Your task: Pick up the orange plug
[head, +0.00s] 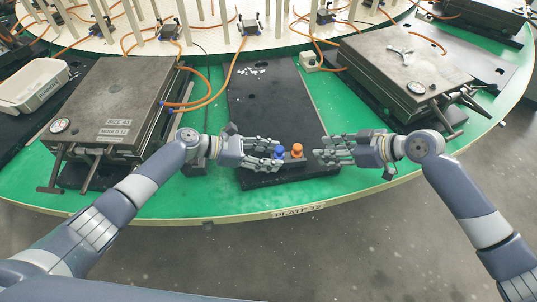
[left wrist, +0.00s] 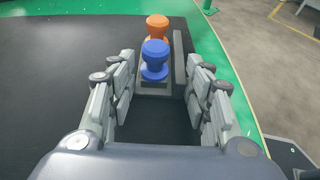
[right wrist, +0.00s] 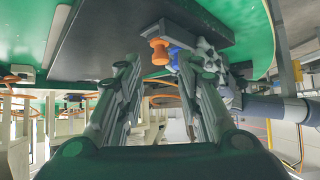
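The orange plug (head: 297,151) stands upright in a small dark holder on the black plate, to the right of the blue plug (head: 279,153). In the left wrist view the orange plug (left wrist: 157,27) is behind the blue plug (left wrist: 155,58). My left gripper (head: 277,152) is open, with its fingers on either side of the blue plug. My right gripper (head: 322,150) is open and empty, just right of the orange plug. In the right wrist view the orange plug (right wrist: 159,52) shows beyond the open fingers (right wrist: 150,75).
A mould (head: 118,95) labelled "SIZE 43" stands on the left and another mould (head: 405,70) on the right. Orange hoses run behind. A white bin (head: 35,85) is at far left. The black plate (head: 262,105) is mostly clear behind the plugs.

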